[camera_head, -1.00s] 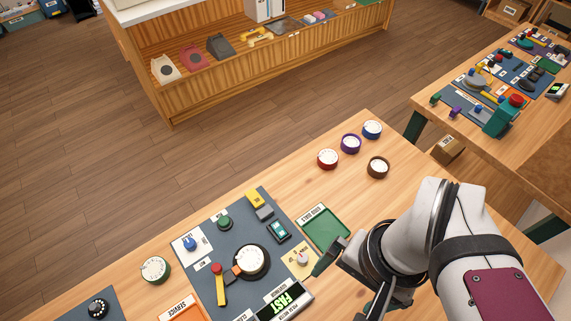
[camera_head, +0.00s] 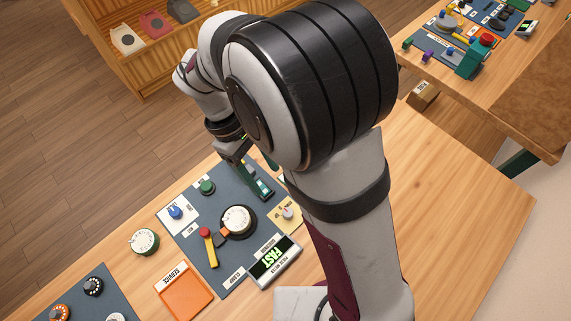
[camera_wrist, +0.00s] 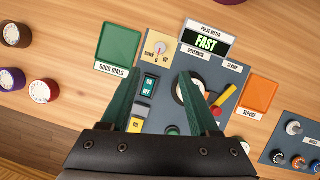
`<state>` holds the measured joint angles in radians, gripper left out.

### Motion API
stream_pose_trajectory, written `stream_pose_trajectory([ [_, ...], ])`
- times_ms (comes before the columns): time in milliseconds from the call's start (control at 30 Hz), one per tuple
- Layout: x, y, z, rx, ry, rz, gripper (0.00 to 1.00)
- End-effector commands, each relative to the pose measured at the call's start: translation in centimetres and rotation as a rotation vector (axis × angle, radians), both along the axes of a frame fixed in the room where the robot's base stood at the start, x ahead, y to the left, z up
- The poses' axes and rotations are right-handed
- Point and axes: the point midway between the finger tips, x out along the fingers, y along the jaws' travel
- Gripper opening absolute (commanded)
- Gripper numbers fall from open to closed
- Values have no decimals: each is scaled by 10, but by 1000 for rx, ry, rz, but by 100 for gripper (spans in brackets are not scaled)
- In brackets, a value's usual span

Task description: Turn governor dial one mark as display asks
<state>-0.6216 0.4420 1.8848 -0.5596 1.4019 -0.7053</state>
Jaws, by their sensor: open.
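The governor dial (camera_head: 287,213) is a small pale knob on a cream plate by the mat's right edge. In the wrist view the dial (camera_wrist: 160,48) sits on its plate marked DOWN and UP, with a pointer. The pulse meter display (camera_head: 274,262) reads FAST in green; it also reads FAST in the wrist view (camera_wrist: 206,42). My gripper (camera_wrist: 160,76) is open and empty, its green fingers spread, with the governor dial beyond the gap between the tips. In the head view my gripper (camera_head: 252,170) hangs over the mat's far part, partly hidden by my arm.
A white phone dial (camera_head: 238,219) stands mid-mat; my right finger partly covers it in the wrist view. A red-tipped yellow lever (camera_head: 207,245), a switch (camera_wrist: 149,86) and a green GOOD DIALS tray (camera_wrist: 119,42) are near. An orange SERVICE tray (camera_head: 183,292) lies left.

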Motion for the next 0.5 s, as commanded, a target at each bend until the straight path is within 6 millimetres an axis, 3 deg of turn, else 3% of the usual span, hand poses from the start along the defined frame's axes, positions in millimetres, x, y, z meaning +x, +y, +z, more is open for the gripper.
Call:
stream_pose_trajectory([
  [300,-21,-32,-86,-2,7,-4,62],
  [500,-27,-42,-118,-1,3,-5,62],
])
